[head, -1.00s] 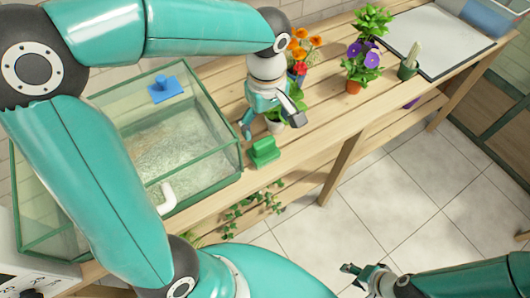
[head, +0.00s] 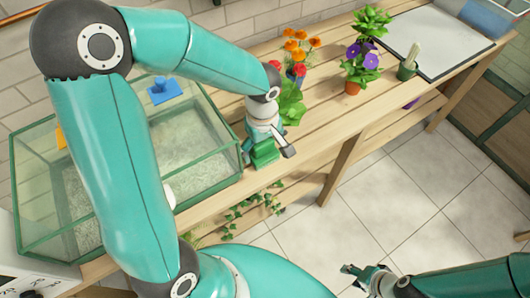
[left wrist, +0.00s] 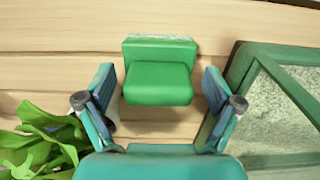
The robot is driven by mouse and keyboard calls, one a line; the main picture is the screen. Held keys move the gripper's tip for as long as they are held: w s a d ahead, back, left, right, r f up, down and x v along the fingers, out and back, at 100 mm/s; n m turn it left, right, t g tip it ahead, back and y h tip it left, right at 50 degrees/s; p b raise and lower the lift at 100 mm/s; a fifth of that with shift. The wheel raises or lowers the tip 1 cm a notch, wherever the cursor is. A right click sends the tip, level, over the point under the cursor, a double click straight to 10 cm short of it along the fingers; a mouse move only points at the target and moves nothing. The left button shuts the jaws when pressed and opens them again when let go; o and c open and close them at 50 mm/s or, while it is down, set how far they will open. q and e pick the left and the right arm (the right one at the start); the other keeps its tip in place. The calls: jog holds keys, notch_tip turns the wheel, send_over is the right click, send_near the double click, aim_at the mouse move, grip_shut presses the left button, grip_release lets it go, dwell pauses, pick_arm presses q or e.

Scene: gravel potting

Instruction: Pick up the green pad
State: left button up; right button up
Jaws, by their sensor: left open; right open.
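The green pad (head: 264,155) lies on the wooden bench near its front edge, just right of the glass tank. It has a flat block and a raised back part, seen clearly in the left wrist view (left wrist: 158,82). My left gripper (head: 266,150) is above the pad, pointing down. In the left wrist view its two fingers (left wrist: 160,100) are spread, one on each side of the pad, with gaps between them and it. My right gripper (head: 362,272) is open and empty over the tiled floor, away from the bench.
A leafy green plant (head: 291,101) stands close behind my left gripper. Flowerpots and a tray (head: 425,42) are farther right.

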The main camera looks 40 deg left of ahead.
pick_arm(q)
jog(key=c, duration=1.3)
jog(key=shift+o, duration=0.2)
jog(key=shift+r, duration=0.2)
notch_tip(320, 180, up, 20)
jog(key=p, duration=0.1)
jog(key=shift+f, duration=0.15)
